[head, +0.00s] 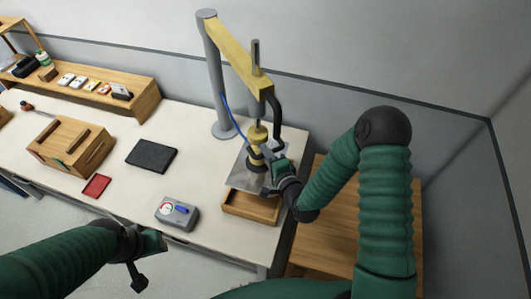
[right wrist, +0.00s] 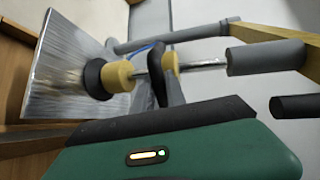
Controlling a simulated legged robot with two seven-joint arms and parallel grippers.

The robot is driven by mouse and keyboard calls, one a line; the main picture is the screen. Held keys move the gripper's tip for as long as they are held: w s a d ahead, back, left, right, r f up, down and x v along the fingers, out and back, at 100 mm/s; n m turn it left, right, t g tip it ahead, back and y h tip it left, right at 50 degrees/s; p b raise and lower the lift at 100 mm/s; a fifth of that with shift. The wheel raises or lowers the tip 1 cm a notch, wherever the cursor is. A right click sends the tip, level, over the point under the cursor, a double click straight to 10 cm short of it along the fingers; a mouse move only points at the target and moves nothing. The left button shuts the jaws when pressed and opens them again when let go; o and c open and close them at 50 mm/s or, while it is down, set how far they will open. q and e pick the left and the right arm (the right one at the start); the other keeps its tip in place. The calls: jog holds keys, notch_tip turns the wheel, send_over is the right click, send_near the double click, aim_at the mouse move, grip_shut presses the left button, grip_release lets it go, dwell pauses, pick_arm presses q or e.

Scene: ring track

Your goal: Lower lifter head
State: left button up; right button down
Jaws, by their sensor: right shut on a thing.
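The lifter head (head: 256,150) is a yellow and black cup on a vertical rod under a yellow boom (head: 238,58). In the right wrist view, the lifter head (right wrist: 115,77) has its black cup against, or very close to, a brushed metal plate (right wrist: 60,70). The plate (head: 240,179) lies flat over a wooden tray (head: 250,208).
A grey post (head: 213,85) carries the boom. A grey gauge box (head: 177,213), a black pad (head: 151,156), a red pad (head: 97,186) and a wooden box (head: 72,146) sit on the white table. A wooden shelf (head: 140,97) stands behind. A lower wooden surface (head: 325,240) is at right.

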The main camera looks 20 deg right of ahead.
jog(key=b, duration=0.9)
send_near(261, 160)
jog(key=x, duration=0.5)
jog(key=shift+a+f, duration=0.15)
jog(key=shift+f, duration=0.25)
jog(key=shift+w+r+p, duration=0.1)
jog(key=shift+r+p, duration=0.2)
jog(key=c, duration=1.4)
grip_release()
jog(key=shift+o, duration=0.2)
